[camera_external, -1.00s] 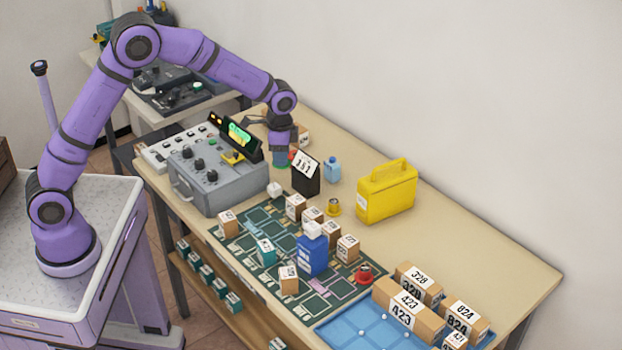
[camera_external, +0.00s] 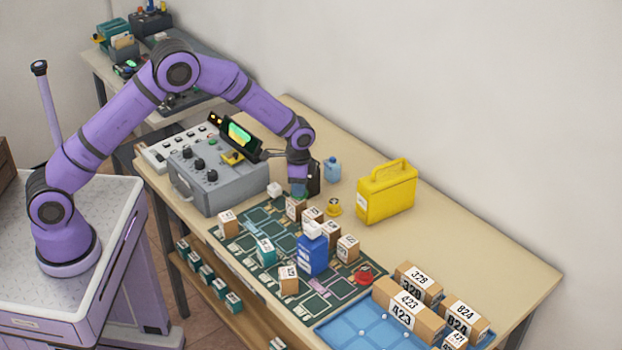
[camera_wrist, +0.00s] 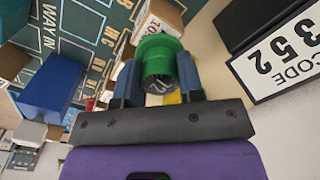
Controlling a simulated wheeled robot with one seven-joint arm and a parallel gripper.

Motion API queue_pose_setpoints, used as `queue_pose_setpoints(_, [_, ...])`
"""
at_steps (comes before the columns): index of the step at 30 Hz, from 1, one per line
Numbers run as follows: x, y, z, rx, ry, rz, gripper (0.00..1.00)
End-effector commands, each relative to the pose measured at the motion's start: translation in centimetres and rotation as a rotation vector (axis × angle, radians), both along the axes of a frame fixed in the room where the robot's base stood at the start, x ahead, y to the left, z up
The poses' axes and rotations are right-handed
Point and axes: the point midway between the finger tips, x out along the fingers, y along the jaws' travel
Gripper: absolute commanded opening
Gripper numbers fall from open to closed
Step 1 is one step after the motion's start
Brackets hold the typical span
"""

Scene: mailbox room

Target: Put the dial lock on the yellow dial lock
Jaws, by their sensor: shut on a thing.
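My gripper (camera_external: 298,188) is shut on a green dial lock (camera_wrist: 160,60) and holds it above the table, near the board's back edge. In the wrist view, the green lock sits between the fingers of my gripper (camera_wrist: 158,85). The yellow dial lock (camera_external: 333,207) stands on the table to the right of my gripper, apart from it. In the wrist view, a small yellow patch (camera_wrist: 172,98) shows behind the held lock; most of it is hidden. A red dial lock (camera_external: 364,274) stands at the board's right end.
Several small boxes (camera_external: 347,248) and a blue container (camera_external: 311,255) stand on the green board (camera_external: 322,292). A dark code stand (camera_external: 314,178) is close behind my gripper. A yellow canister (camera_external: 386,192) and a small blue bottle (camera_external: 332,168) stand farther back.

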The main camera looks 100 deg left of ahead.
Motion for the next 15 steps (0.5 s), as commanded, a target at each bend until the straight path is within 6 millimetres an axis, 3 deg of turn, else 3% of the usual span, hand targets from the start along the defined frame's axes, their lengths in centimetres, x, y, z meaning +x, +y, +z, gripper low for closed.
queue_pose_setpoints(9, [6.3, 2.0, -0.7, 0.001, -0.001, 0.001, 0.10])
queue_pose_setpoints(15, [8.8, 2.8, -0.9, 0.000, -0.001, 0.001, 0.10])
